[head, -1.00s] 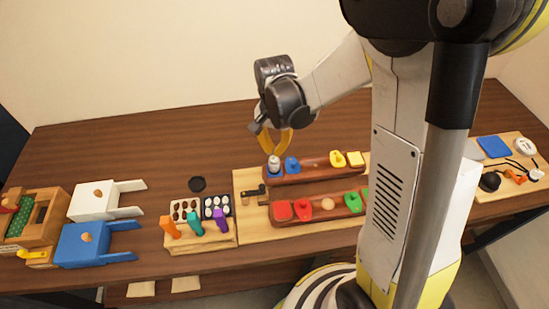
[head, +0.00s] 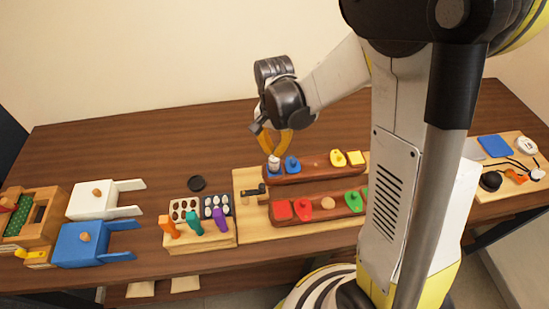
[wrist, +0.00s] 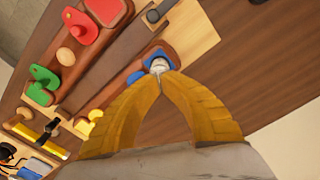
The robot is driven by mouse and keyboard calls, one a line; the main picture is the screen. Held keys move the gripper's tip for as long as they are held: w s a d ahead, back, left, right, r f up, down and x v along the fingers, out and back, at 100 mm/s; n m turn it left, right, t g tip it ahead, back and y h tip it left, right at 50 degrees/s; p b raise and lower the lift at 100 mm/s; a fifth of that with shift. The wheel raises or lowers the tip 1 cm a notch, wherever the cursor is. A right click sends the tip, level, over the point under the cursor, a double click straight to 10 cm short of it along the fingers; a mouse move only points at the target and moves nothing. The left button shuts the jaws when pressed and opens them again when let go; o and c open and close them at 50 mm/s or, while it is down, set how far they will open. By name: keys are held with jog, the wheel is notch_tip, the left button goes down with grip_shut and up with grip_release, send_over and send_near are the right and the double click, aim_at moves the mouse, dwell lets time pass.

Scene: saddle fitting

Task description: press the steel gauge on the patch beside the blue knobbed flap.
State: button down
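The steel gauge (head: 274,162) is a small pale upright piece at the left end of the rear wooden rail. It stands at the blue square patch (head: 273,173); whether its foot touches the patch is hard to tell. The blue knobbed flap (head: 292,166) is just right of it. My gripper (head: 275,154) comes down from above, its yellow fingers closed together at the gauge's top. In the wrist view the fingertips (wrist: 161,78) meet at the gauge (wrist: 158,66), with the blue patch (wrist: 155,53) behind it and the blue flap (wrist: 136,77) partly hidden by a finger.
The rear rail also carries a yellow flap (head: 338,158) and a yellow patch (head: 355,158). The front rail has red and green pieces (head: 301,207). A dark handled tool (head: 254,190) lies left of the rails. A block with coloured handles (head: 195,226) stands further left.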

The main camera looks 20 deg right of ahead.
jog(key=shift+f+b, duration=1.35)
jog(key=shift+f, duration=0.1)
dwell(0.6)
jog(key=shift+r, duration=0.1)
jog(key=shift+r+p, duration=2.05)
jog(key=shift+r, duration=0.9)
jog(key=shift+s+r, duration=0.15)
jog(key=shift+r, duration=0.05)
jog(key=s+r+n+t+b, duration=0.4)
jog(key=s+n+t+b, duration=0.3)
jog(key=s, duration=0.5)
jog(key=shift+s+r+n+b, duration=0.25)
jog(key=shift+n+b, duration=0.35)
jog(key=shift+b, duration=0.65)
